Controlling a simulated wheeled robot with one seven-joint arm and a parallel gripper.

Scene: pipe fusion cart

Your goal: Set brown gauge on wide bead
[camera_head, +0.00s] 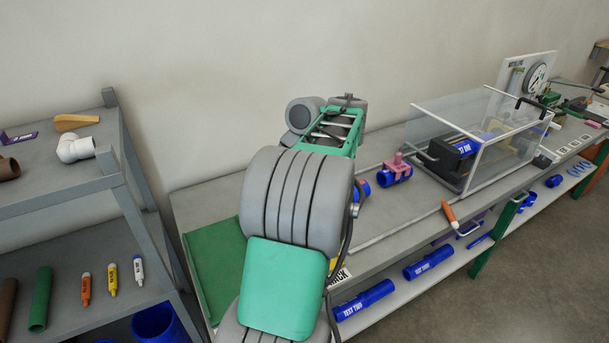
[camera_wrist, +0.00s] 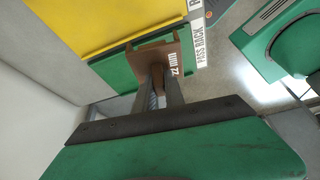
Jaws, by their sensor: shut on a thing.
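A brown gauge (camera_wrist: 152,48) with white marks and a number on it is between the fingertips of my gripper (camera_wrist: 161,83) in the wrist view. My gripper is shut on it and holds it over a green panel. In the head view my arm hides the gripper and the brown gauge. A blue pipe piece (camera_head: 382,179) with a pink gauge (camera_head: 397,164) on it stands on the bench. Another blue piece (camera_head: 362,190) is partly hidden behind my arm. I cannot tell which bead is the wide one.
The grey bench carries a clear-walled box (camera_head: 480,178), a green mat (camera_head: 212,258) and an orange marker (camera_head: 449,212). Blue test pipes (camera_head: 363,299) lie on the lower shelf. A grey rack (camera_head: 60,187) stands at left. The wrist view shows a yellow panel (camera_wrist: 85,25) beside the green one.

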